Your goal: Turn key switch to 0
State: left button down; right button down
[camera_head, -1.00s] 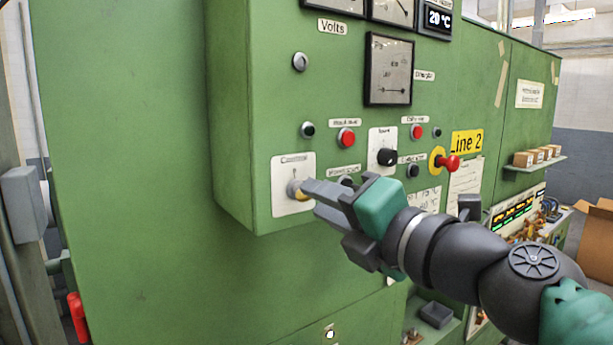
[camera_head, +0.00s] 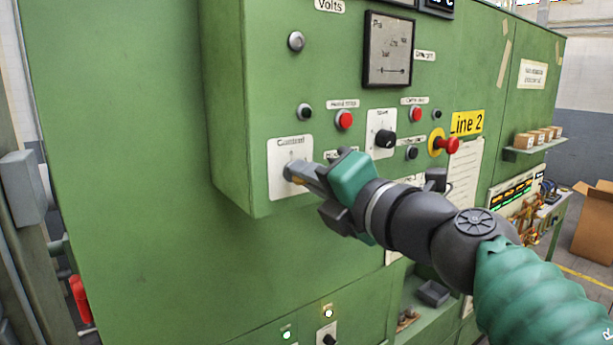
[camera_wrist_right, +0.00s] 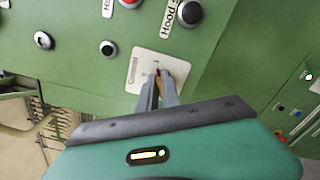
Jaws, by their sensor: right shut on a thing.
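The key switch sits on a white plate (camera_head: 279,160) at the lower left of the green control box; the plate also shows in the wrist view (camera_wrist_right: 144,62). My right gripper (camera_head: 291,174) reaches in from the right with its fingertips at the switch. It is shut on the key switch, which is mostly hidden in the head view. In the wrist view the two fingers (camera_wrist_right: 160,82) close around it, and a small yellow and red bit (camera_wrist_right: 158,74) shows between them. The switch's exact angle cannot be read. My left gripper is not in view.
Near the gripper are a black rotary knob (camera_head: 385,139), a red button (camera_head: 344,120) and a red emergency stop (camera_head: 452,145) on a yellow base. A shelf (camera_head: 536,148) with small boxes juts out further right. The green wall left of the box is clear.

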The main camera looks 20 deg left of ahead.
jog(key=shift+a+f+n, duration=0.15)
jog(key=shift+f+n, duration=0.2)
jog(key=shift+n, duration=0.35)
jog(key=n+b, duration=0.1)
jog(key=n, duration=0.2)
jog(key=shift+f, duration=0.15)
jog(key=n+b, duration=0.1)
jog(key=n, duration=0.3)
jog(key=shift+s+a+n, duration=0.1)
jog(key=shift+n, duration=0.3)
jog(key=shift+n+b, duration=0.55)
jog(key=shift+n, duration=0.85)
jog(key=c, duration=1.7)
grip_release()
jog(key=shift+r, duration=0.2)
jog(key=shift+o, duration=0.7)
jog(key=shift+w+a+r, duration=0.1)
jog(key=shift+w, duration=0.1)
jog(key=shift+s, duration=0.1)
